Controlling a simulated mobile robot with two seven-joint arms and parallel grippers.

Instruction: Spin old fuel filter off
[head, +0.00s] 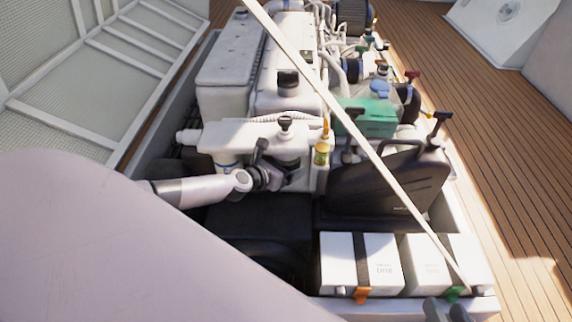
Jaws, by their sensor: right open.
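I cannot tell for sure which part is the old fuel filter. A white cylinder with a blue band (228,166) is just left of the gripper, partly hidden under a white housing.
The white engine (287,95) fills the hatch. A green box (368,118) and a black container (385,185) stand right of the gripper. White batteries (338,268) with a dark strap sit at the front. A pale bar (350,125) crosses the hatch diagonally. Wooden deck (480,130) lies right.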

